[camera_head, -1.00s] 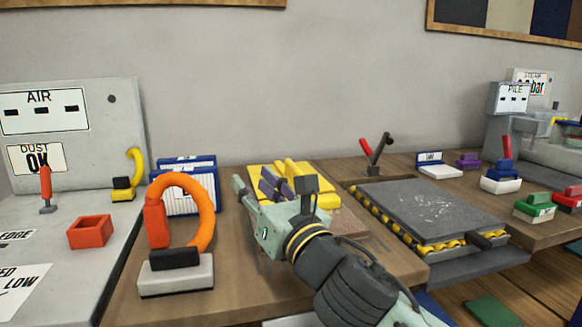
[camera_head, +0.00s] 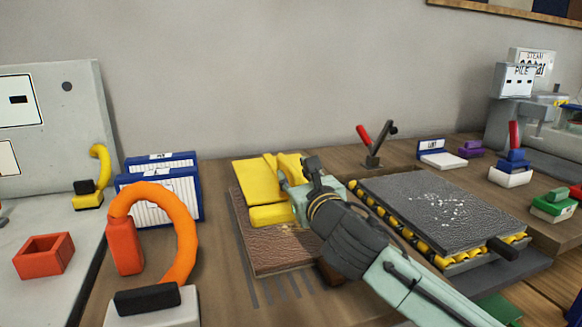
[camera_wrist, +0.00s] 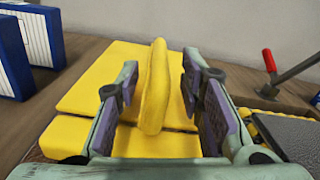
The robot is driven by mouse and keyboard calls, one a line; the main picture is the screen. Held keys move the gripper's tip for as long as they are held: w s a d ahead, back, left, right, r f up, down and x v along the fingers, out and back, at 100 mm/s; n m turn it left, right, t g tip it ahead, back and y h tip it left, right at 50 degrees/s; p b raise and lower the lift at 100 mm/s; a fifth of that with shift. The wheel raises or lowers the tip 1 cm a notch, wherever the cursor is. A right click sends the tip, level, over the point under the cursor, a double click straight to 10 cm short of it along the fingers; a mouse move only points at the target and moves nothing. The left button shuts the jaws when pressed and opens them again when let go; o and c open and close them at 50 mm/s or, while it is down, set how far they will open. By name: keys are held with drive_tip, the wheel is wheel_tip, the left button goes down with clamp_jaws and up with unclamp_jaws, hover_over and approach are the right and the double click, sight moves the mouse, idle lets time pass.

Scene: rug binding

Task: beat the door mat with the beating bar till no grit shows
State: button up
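The grey door mat (camera_head: 425,203) lies flat on a bed with yellow rollers (camera_head: 408,230), right of my gripper. White grit specks show on its top. A short dark bar end (camera_head: 503,248) sticks out at the bed's front right; I cannot tell whether it is the beating bar. My gripper (camera_head: 296,182) is at a yellow block with an upright yellow handle. In the wrist view my open fingers (camera_wrist: 155,92) stand either side of this handle (camera_wrist: 154,80), with gaps showing. The block (camera_wrist: 105,85) rests below.
A brown piece (camera_head: 285,255) lies under the yellow block. A red-handled lever (camera_head: 372,148) stands behind the roller bed. Blue-framed cards (camera_head: 165,190) and an orange hose loop (camera_head: 185,235) stand left. Small coloured blocks (camera_head: 512,172) sit at right.

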sight(291, 165)
drive_tip(key=shift+x, duration=1.6)
drive_tip(key=shift+c, duration=0.2)
clamp_jaws()
